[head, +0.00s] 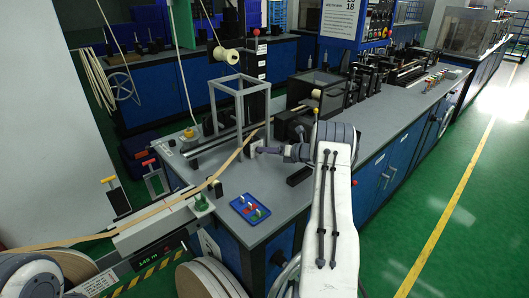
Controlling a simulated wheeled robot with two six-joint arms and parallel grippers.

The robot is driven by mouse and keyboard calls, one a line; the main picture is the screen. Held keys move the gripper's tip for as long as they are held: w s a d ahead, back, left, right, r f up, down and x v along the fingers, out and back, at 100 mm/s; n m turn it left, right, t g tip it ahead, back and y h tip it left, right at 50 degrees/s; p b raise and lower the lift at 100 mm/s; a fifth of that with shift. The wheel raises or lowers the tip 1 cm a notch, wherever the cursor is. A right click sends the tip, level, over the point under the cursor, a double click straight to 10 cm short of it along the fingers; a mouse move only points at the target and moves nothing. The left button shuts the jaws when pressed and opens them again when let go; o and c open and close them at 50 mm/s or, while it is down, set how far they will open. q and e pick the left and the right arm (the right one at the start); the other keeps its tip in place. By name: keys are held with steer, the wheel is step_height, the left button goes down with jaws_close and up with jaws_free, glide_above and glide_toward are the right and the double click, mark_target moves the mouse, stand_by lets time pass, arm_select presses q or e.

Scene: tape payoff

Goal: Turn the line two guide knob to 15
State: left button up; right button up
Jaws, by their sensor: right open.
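My right arm reaches up from the bottom and bends left at the wrist. Its gripper (260,149) is open at the front of the grey upright frame (213,108) on the workbench (290,215). A small pale part shows at the fingertips; I cannot tell if it is the guide knob, or if the fingers touch it. No number 15 or knob scale is readable there. My left gripper is not in view.
A blue tray (250,208) with small coloured pieces lies on the bench, with a black block (299,176) to its right. Rollers and machinery (385,75) fill the bench behind.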

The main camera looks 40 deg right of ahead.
steer(key=v, duration=0.8)
steer(key=shift+s+b, duration=0.2)
steer(key=shift+b, duration=0.2)
steer(key=w+a+n, duration=0.1)
steer(key=a, duration=0.1)
steer(key=a+r+n+g+y, duration=0.1)
steer(key=a, duration=0.1)
steer(key=w+a+n, duration=0.1)
steer(key=a, duration=0.2)
steer(key=shift+w+a+r+y, duration=0.1)
steer(key=shift+w+r+y, duration=0.2)
steer(key=shift+r+y, duration=0.1)
steer(key=s+a+r+n+g+y+p, duration=0.15)
steer(key=s+a+n+g, duration=0.35)
steer(key=a, duration=0.7)
steer(key=a+r+n+g, duration=0.25)
steer(key=a+n, duration=0.45)
steer(key=a, duration=0.5)
steer(key=s+a+r+n+g+y, duration=0.1)
steer(key=s+a+r+n+g, duration=0.15)
steer(key=a+n, duration=0.65)
steer(key=s+a+r+n+g+h, duration=0.1)
steer(key=s+a+n+g+h, duration=0.3)
steer(key=s+a, duration=0.7)
steer(key=s+n+t+h+p, duration=0.1)
steer(key=s+n+h+p, duration=0.1)
steer(key=s+n, duration=1.6)
steer(key=shift+a+r+n+h, duration=0.15)
steer(key=shift+r+n+h, duration=0.2)
steer(key=shift+h, duration=0.5)
